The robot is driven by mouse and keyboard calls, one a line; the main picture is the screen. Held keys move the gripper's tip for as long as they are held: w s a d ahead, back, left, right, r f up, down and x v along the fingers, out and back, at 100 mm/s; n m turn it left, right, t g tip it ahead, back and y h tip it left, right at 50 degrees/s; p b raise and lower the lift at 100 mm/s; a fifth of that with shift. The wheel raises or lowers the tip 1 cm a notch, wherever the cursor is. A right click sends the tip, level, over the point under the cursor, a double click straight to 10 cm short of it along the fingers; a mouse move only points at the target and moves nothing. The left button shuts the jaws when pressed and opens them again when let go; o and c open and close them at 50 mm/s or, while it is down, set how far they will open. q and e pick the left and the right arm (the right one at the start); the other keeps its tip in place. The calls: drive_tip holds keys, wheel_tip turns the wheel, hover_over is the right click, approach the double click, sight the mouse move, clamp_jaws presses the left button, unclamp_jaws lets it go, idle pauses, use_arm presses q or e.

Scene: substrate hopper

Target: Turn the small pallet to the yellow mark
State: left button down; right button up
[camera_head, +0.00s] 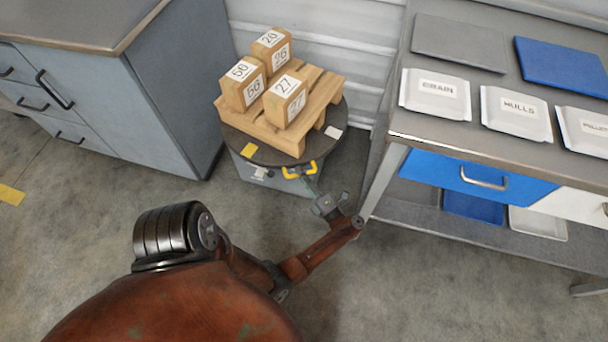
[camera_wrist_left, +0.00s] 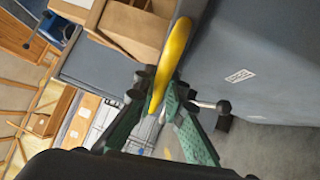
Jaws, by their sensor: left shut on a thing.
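The small wooden pallet (camera_head: 322,98) sits on a dark round turntable (camera_head: 228,132) and carries three boxes labelled 26 (camera_head: 271,51), 56 (camera_head: 243,82) and 27 (camera_head: 285,98). A yellow patch (camera_head: 248,149) and a pale patch (camera_head: 333,132) lie on the turntable top near its edge. A yellow handle (camera_head: 298,171) stands out at the turntable's front. My left gripper (camera_head: 308,181) is shut on this handle. In the left wrist view the handle (camera_wrist_left: 172,62) runs up from between my green fingers (camera_wrist_left: 163,108). My right gripper is out of view.
A grey drawer cabinet (camera_head: 170,90) stands left of the turntable. A workbench (camera_head: 450,147) with labelled white packs (camera_head: 434,94), a blue drawer (camera_head: 475,175) and a lower shelf stands close on the right. A corrugated wall (camera_head: 330,40) is behind. The floor in front is clear.

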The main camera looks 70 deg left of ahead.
use_arm(q)
drive_tip(key=shift+a+r, duration=0.1)
drive_tip(key=shift+a, duration=0.15)
drive_tip(key=c, duration=2.3)
unclamp_jaws()
drive_tip(key=shift+o, duration=0.3)
drive_tip(key=shift+w+d, duration=0.1)
drive_tip(key=shift+d, duration=0.05)
